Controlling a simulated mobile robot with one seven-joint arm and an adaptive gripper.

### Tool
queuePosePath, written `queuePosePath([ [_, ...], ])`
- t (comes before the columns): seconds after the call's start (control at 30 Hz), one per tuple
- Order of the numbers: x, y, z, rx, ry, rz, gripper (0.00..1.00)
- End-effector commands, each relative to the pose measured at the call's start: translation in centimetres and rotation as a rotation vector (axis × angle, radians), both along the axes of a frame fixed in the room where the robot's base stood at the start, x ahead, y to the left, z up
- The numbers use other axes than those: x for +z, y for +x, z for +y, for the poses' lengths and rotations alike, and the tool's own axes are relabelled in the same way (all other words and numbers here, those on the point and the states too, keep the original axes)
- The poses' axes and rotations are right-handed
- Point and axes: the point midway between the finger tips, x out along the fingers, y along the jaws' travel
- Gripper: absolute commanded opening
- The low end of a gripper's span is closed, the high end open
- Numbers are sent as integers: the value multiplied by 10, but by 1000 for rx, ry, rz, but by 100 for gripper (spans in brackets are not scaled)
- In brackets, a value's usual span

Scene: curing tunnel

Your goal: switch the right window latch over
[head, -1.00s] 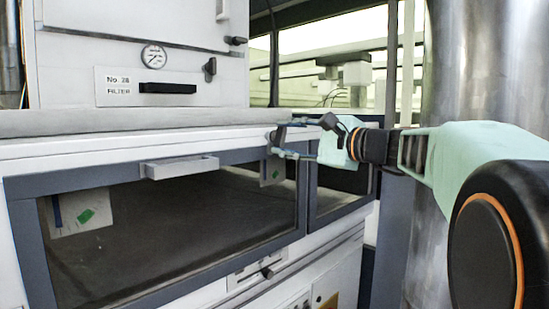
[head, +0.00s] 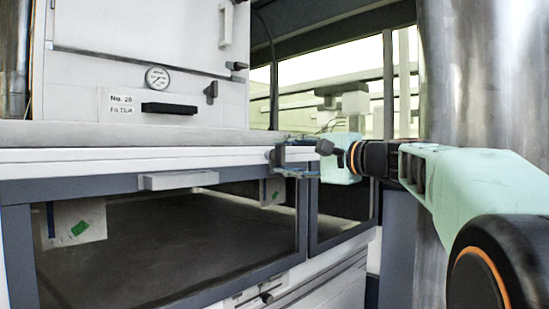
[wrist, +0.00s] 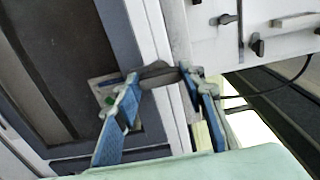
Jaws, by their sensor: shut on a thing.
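The right window latch (wrist: 158,76) is a small dark grey piece at the upper right of the window frame, by the white ledge. In the wrist view it lies between the blue-padded fingers of my gripper (wrist: 158,88), which is shut on it. In the head view my gripper (head: 292,160) reaches in from the right to the frame's upper right corner. The fingers cover much of the latch there, and its exact position is hard to tell. The window (head: 180,245) is a wide dark pane in a blue-grey frame.
A pale grey bar handle (head: 178,181) projects from the window's top edge. Above the ledge stands a white cabinet with a gauge (head: 157,78), a black handle (head: 169,108) and small dark latches. A large metal cylinder (head: 470,80) stands close behind my arm at right.

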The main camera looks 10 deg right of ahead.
Motion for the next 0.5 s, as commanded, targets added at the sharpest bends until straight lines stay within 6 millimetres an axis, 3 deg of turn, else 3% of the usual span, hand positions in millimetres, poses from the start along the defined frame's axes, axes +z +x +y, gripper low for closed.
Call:
queuePosePath([
  [0.07,0,0,0,0,-2,0,13],
  [0.1,0,0,0,0,-2,0,38],
  [0.23,0,0,0,0,-1,0,53],
  [0.5,0,0,0,0,0,0,55],
])
